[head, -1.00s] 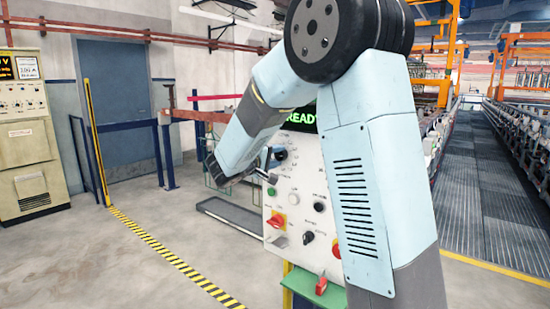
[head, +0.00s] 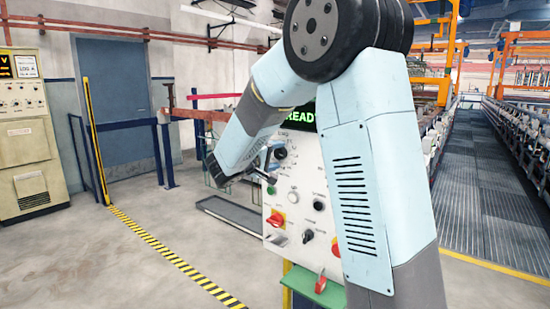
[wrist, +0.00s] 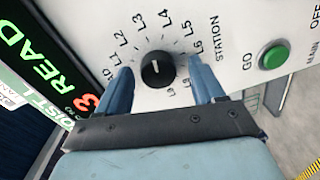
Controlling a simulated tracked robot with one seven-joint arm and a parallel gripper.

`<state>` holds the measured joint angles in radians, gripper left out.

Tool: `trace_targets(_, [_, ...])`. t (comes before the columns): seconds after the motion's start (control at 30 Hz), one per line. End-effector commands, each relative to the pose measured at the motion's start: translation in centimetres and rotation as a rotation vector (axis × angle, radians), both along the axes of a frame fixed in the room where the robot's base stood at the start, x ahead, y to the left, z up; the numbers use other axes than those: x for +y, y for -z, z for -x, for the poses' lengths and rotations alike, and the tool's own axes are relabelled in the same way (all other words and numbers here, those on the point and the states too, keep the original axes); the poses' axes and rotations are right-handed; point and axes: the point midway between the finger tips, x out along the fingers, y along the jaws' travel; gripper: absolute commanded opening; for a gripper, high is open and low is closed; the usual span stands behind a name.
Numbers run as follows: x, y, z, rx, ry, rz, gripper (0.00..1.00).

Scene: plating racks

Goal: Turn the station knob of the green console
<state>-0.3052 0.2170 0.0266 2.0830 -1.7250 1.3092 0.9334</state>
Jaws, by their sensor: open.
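The console (head: 305,180) stands in front of me with a pale panel, a green READY display and a green ledge (head: 325,294) below. In the head view the knob (head: 281,153) is small, beside my gripper (head: 268,162). In the wrist view my gripper (wrist: 160,78) is open, with one blue finger on each side of the knob. Gaps show between fingers and knob. My arm hides the panel's right part in the head view.
A green GO button (wrist: 273,57) sits right of the dial. Lower on the panel are a red switch (head: 277,219) and a black knob (head: 308,237). A beige cabinet (head: 27,140) stands far left. The floor between is clear, with a striped line (head: 170,258).

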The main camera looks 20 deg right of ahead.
Motion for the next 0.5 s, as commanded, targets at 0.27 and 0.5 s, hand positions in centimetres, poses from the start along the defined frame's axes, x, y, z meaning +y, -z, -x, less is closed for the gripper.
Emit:
trace_targets(0.27, [2.3, -0.2, 1.6, -0.001, -0.004, 0.0, 0.68])
trace_targets(0.5, [6.2, -0.5, 4.3, 0.0, -0.005, 0.0, 0.68])
